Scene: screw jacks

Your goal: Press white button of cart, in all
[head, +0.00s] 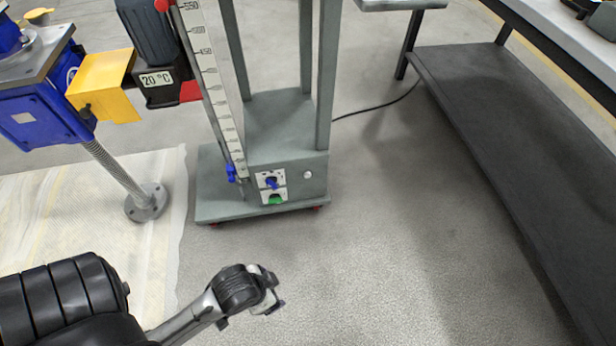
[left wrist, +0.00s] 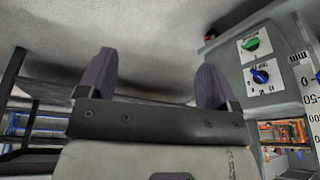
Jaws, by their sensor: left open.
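The grey cart (head: 285,130) stands upright in the upper middle of the head view. Its small round white button (head: 308,174) is on the front panel, right of a blue knob (head: 271,183) and a green knob (head: 276,199). My left gripper (head: 272,290) is in front of and below the cart, apart from it. In the left wrist view my left gripper (left wrist: 158,82) has its two fingers spread with nothing between them. The cart's panel (left wrist: 238,75) shows there to the right, upside down; I cannot clearly make out the button in that view.
A dark low shelf (head: 510,130) under a workbench runs along the right. A blue machine with a yellow bracket (head: 103,82) and a metal post (head: 147,203) stand at left on a pale mat. A cable lies behind the cart. The floor right of my gripper is clear.

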